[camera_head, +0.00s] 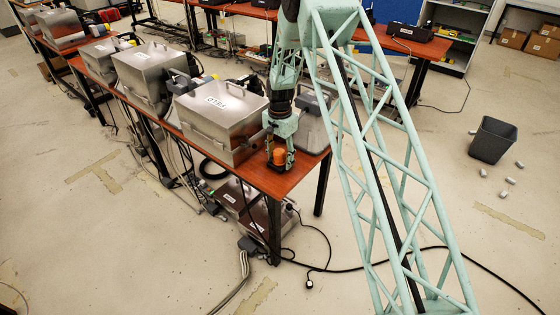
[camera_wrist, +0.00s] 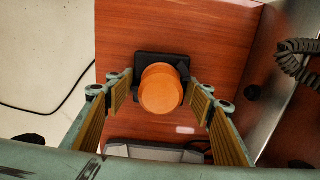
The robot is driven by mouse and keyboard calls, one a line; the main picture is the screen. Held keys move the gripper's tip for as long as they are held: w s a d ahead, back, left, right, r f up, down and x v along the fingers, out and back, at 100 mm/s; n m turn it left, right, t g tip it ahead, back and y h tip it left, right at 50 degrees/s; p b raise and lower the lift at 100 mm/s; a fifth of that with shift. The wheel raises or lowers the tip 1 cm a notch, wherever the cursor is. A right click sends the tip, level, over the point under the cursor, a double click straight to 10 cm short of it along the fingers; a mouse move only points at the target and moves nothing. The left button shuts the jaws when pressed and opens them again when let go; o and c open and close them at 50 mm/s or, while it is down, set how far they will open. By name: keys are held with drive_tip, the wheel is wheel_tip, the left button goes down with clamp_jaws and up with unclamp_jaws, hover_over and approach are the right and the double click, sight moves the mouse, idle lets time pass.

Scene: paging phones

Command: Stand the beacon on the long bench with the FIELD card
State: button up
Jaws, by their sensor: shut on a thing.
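The beacon has an orange dome (camera_head: 279,155) on a black base. It is upright at the near end of the long wooden bench (camera_head: 290,184). My gripper (camera_head: 280,160) reaches down over the beacon. In the wrist view the orange dome (camera_wrist: 160,92) lies between the two fingers of my gripper (camera_wrist: 160,88), which are shut on the beacon. The base appears on or just above the bench top; I cannot tell if there is a gap. The FIELD card (camera_head: 216,103) is on a metal case beside the beacon on this bench.
More metal cases (camera_head: 145,72) line the bench to the left. A grey device (camera_head: 313,128) stands right of my gripper. Below the bench are cables and equipment (camera_head: 244,200). A dark bin (camera_head: 492,140) stands on the floor at right. Bare bench top shows around the beacon.

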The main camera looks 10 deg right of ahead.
drive_tip(key=shift+f, duration=0.25)
drive_tip(key=o, duration=1)
drive_tip(key=shift+r, duration=0.1)
wheel_tip(320, 180, up, 10)
drive_tip(key=shift+r+p, duration=0.1)
drive_tip(key=shift+p, duration=0.6)
drive_tip(key=shift+r, duration=0.9)
